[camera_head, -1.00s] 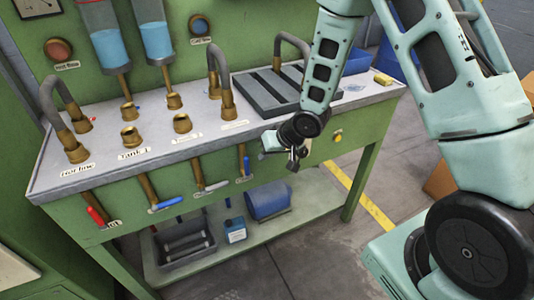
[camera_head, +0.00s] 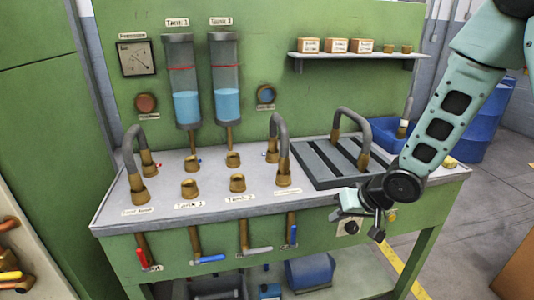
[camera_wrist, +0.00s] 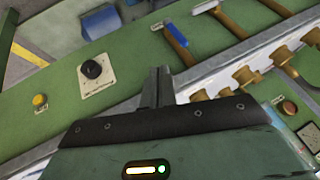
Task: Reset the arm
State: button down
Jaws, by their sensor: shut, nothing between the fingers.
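My gripper (camera_head: 377,229) hangs in front of the front edge of the green workbench (camera_head: 325,225), at its right part, near a black knob. In the wrist view my gripper (camera_wrist: 158,75) shows its fingers together, with nothing between them. My arm comes down from the upper right in the head view and bends at a dark wrist joint. The wrist view looks along the bench front, with the black knob (camera_wrist: 92,69) and a yellow button (camera_wrist: 40,100) at the left.
The bench top holds brass fittings (camera_head: 190,188), grey curved pipes (camera_head: 278,135) and a slotted grey tray (camera_head: 330,170). Blue and red lever handles stick out at the front. A shelf (camera_head: 355,57) with small boxes is on the back panel. Open floor lies at the right.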

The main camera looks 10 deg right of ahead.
jog(key=s+a+r+n+g+h, duration=0.1)
jog(key=s+a+r+n+g, duration=0.1)
jog(key=s, duration=0.6)
jog(key=s+a+r+n+g+h, duration=0.1)
jog(key=s+a+r+n+g, duration=0.1)
jog(key=s+a+r, duration=0.3)
jog(key=s+a+r+n+g+h, duration=0.1)
jog(key=s+a+r+n, duration=0.3)
jog(key=s+a, duration=0.3)
jog(key=s, duration=0.4)
jog(key=shift+s+r+g, duration=0.25)
jog(key=shift+s+g, duration=0.15)
